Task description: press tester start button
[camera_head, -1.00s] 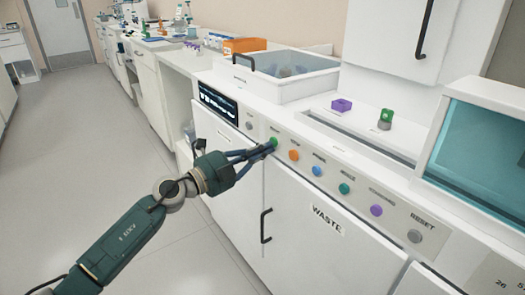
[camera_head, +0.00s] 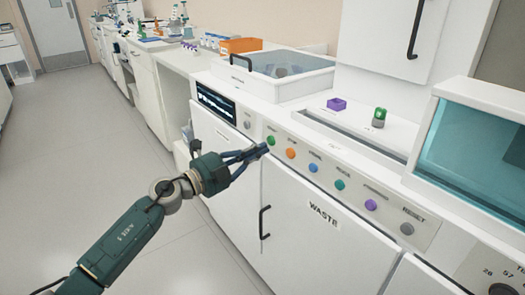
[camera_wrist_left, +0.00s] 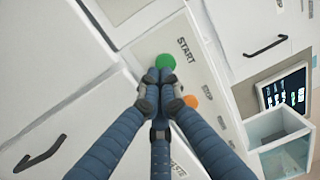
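The green start button (camera_head: 271,141) is on the sloped front panel of the white counter, at the left of a row of coloured buttons. It also shows in the left wrist view (camera_wrist_left: 165,62), under the word START. My left gripper (camera_head: 264,150) has its blue fingers drawn together, with their tips right at the button's lower edge. In the left wrist view the fingertips (camera_wrist_left: 160,76) are shut with nothing between them and overlap the near edge of the button. I cannot tell whether they touch it. My right gripper is not in view.
The orange stop button (camera_head: 291,154) is just right of the start button. A dark display screen (camera_head: 215,103) is to the left. The WASTE cabinet door (camera_head: 310,235) is below.

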